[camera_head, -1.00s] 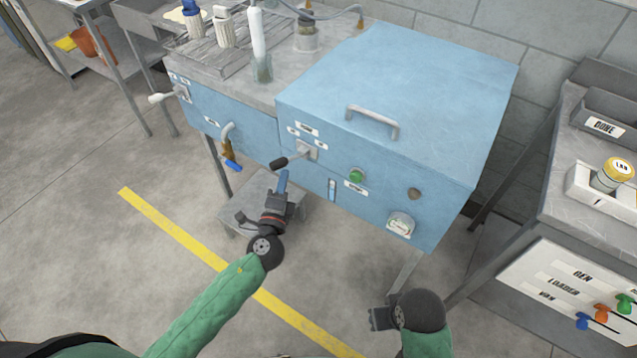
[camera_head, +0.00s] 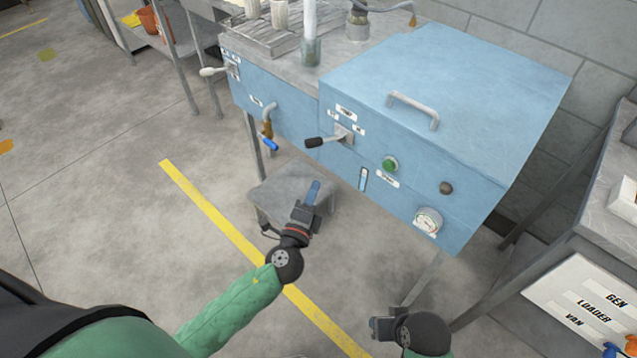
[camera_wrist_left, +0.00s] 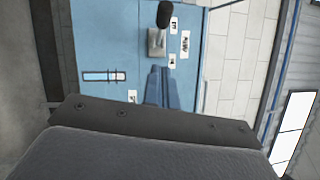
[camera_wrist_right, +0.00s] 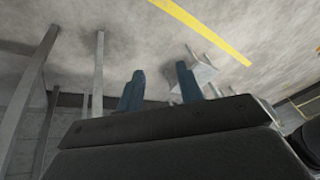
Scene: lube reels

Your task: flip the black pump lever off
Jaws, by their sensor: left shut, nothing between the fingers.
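The pump lever has a black grip (camera_head: 315,142) on a metal arm and sticks out to the left from its plate (camera_head: 344,133) on the blue cabinet front. My left gripper (camera_head: 314,190) is shut and empty, below the lever and apart from it. In the left wrist view, the shut fingers (camera_wrist_left: 162,88) point at the cabinet face, with the black grip (camera_wrist_left: 164,14) at the top edge. My right gripper (camera_head: 382,328) is low, in front of the cabinet's right side. The right wrist view shows its fingers (camera_wrist_right: 160,85) apart with nothing between them.
A white-handled lever (camera_head: 212,71) and a brass tap with a blue handle (camera_head: 269,138) are on the cabinet's left part. A green button (camera_head: 390,164) and a gauge (camera_head: 428,221) lie right of the pump lever. A grey step stool (camera_head: 285,185) stands below.

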